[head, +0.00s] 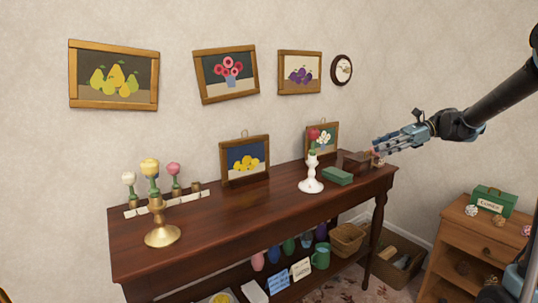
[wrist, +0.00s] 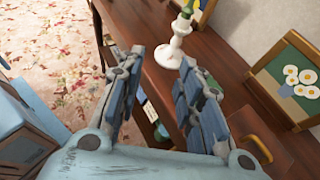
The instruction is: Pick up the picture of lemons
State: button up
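The picture of lemons (head: 245,160) is a small wooden frame with yellow fruit on a dark blue ground. It stands upright on the dark wooden console table (head: 210,233), near the wall, in the head view. I cannot make it out in the wrist view. My gripper (head: 380,148) is above the table's right end, well to the right of the lemon picture and apart from it. In the wrist view my gripper (wrist: 160,68) has its two fingers spread with nothing between them.
A white candlestick (head: 311,180) and green box (head: 337,176) stand between my gripper and the lemon picture. A white-flower picture (wrist: 290,84) leans nearby. A brass candlestick (head: 161,226) stands left. Pictures of pears (head: 114,78), pink flowers (head: 227,75) and plums (head: 299,73) hang above.

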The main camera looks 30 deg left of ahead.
aim_at(243, 156)
jog(key=u, duration=0.5)
jog(key=i, duration=1.05)
jog(key=u, duration=0.7)
